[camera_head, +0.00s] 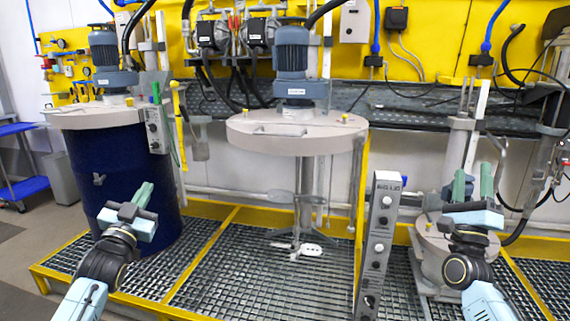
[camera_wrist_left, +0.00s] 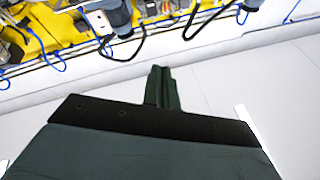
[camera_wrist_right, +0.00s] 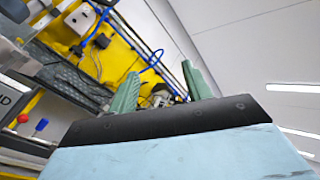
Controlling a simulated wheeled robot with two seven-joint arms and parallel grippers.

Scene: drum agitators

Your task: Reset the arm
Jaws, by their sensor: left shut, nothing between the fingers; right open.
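My left gripper (camera_head: 144,193) is raised in front of the dark blue drum at the left of the head view. Its green fingers are together with nothing between them, and they also show shut in the left wrist view (camera_wrist_left: 162,88). My right gripper (camera_head: 473,186) is raised at the right, in front of a small lidded vessel (camera_head: 436,250). Its two green fingers stand apart with nothing between them. In the right wrist view the open fingers (camera_wrist_right: 163,90) point up toward the yellow wall and ceiling. Neither gripper touches anything.
The blue drum (camera_head: 110,180) stands under a lid with a motor. A second lid (camera_head: 290,130) with motor and stirrer hangs over the empty middle bay. A grey control box (camera_head: 378,235) stands between my arms. The grating floor (camera_head: 240,285) has a yellow frame. A blue trolley (camera_head: 22,188) is far left.

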